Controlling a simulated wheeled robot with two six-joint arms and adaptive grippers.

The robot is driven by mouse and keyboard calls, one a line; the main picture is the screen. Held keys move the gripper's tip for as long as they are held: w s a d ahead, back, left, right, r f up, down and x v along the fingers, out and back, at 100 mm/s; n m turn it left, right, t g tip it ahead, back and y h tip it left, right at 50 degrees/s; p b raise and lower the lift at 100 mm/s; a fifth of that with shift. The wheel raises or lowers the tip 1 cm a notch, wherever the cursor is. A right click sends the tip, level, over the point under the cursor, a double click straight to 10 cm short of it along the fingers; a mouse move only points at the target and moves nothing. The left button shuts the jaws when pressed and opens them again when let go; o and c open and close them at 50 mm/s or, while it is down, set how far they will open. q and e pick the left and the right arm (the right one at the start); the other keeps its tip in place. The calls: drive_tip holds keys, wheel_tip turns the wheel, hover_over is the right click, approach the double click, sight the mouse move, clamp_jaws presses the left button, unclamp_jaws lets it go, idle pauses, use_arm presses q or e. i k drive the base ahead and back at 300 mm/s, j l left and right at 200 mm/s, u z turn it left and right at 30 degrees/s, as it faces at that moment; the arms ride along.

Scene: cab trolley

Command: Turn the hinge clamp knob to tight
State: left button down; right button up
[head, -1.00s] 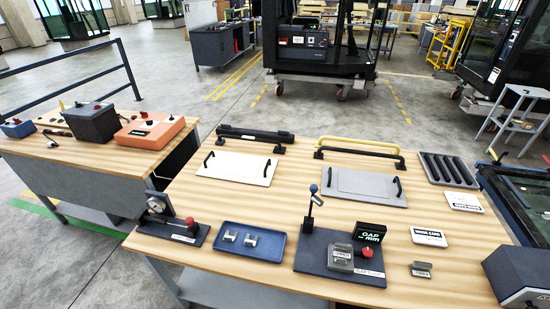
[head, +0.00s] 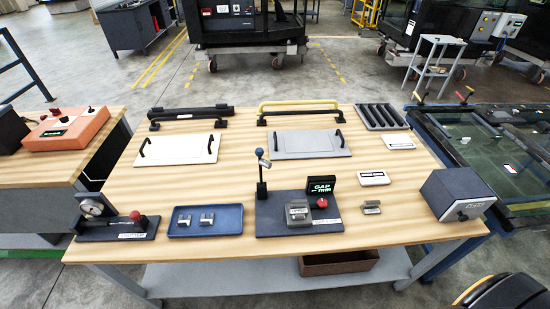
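The middle fixture on the wooden table has a dark base plate (head: 268,228), a grey metal hinge-like block (head: 299,211) and a red knob (head: 322,202) beside it. A black display (head: 320,186) reading GAP mm stands behind the knob. A post with a blue tip (head: 260,165) rises at the plate's left. A second fixture at the left front has a round dial (head: 92,207) and another red knob (head: 135,216). The labels are too small to tell which knob is the hinge clamp's or how tight either is.
A blue tray (head: 205,230) with two metal pieces lies between the fixtures. A dark box (head: 452,195) stands at the right. Panels with handles (head: 310,145) and a slotted rack (head: 381,117) are farther back. A small metal part (head: 372,208) lies right of the middle fixture.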

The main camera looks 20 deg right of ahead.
sight(321, 204)
drive_tip(key=l+z, duration=0.1)
drive_tip(key=z, duration=0.4)
drive_tip(key=l+z, duration=0.1)
drive_tip(key=z, duration=0.35)
drive_tip(key=k+j+u, duration=0.1)
drive_tip(key=j, duration=0.2)
